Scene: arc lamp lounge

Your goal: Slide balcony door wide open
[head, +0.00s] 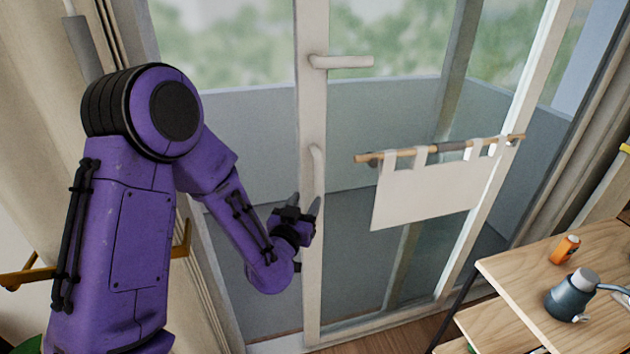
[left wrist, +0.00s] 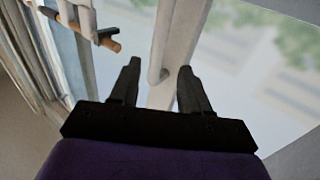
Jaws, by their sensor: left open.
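The balcony door (head: 312,265) is a tall glass door with a white frame. Its white upright carries a lever handle (head: 340,61) high up and a curved vertical pull handle (head: 318,170) lower down. My left gripper (head: 305,208) is open beside the upright, at the lower part of the pull handle. In the left wrist view, the pull handle (left wrist: 157,55) shows between and beyond the two open fingers (left wrist: 158,72). Contact between fingers and handle cannot be told. My right gripper is not in view.
A wooden rod (head: 440,148) with a hanging white cloth (head: 425,195) crosses the glass on the right. A wooden shelf table (head: 520,270) at the lower right holds a blue-grey pot (head: 570,298) and an orange bottle (head: 565,249). Curtains (head: 35,130) hang at the left.

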